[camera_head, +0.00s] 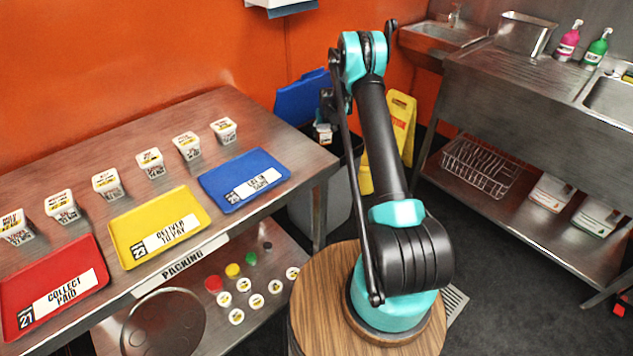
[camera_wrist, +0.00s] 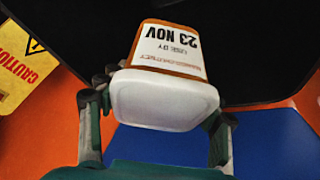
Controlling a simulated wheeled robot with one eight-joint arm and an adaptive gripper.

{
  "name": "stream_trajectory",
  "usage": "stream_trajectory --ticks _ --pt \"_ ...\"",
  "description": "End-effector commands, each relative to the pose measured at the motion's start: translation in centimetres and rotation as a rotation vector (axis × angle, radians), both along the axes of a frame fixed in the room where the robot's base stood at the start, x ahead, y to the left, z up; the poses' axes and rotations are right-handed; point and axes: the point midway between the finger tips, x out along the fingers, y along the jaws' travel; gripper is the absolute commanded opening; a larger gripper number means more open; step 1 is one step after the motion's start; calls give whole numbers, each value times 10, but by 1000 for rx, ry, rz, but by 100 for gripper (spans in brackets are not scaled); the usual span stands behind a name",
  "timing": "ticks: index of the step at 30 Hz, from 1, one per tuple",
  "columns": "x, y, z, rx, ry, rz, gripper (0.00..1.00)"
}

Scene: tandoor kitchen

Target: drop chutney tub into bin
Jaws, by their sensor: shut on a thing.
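My gripper (camera_wrist: 158,102) is shut on the chutney tub (camera_wrist: 168,50), with one finger on each side of it. The tub has a white lid (camera_wrist: 163,100) facing the wrist camera and a brown-edged label with "USE BY 23 NOV". In the head view the tub (camera_head: 323,132) hangs at the mouth of the bin, small and partly hidden by my gripper (camera_head: 327,112). The bin (camera_head: 337,208) has a grey body, a dark inside and a raised blue lid (camera_head: 300,97). The wrist view shows the blue lid (camera_wrist: 165,145) below the tub.
A steel table (camera_head: 235,115) on the left holds several tubs and red, yellow and blue trays (camera_head: 244,180). A yellow caution sign (camera_head: 402,118) stands right of the bin. A steel sink counter (camera_head: 500,80) is at the right. Dark floor lies between.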

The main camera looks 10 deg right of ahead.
Motion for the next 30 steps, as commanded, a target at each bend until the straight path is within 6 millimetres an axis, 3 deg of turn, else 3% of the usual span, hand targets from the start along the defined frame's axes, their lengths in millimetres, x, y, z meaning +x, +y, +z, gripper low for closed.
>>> stream_trajectory --ticks 9,21,22,27,30 --pt "0 0 -29 0 0 0 22" --pt "0 0 -34 0 0 0 22" --pt "0 0 -34 0 0 0 67" --pt "0 0 -34 0 0 0 88" --pt "0 0 -34 0 0 0 89"
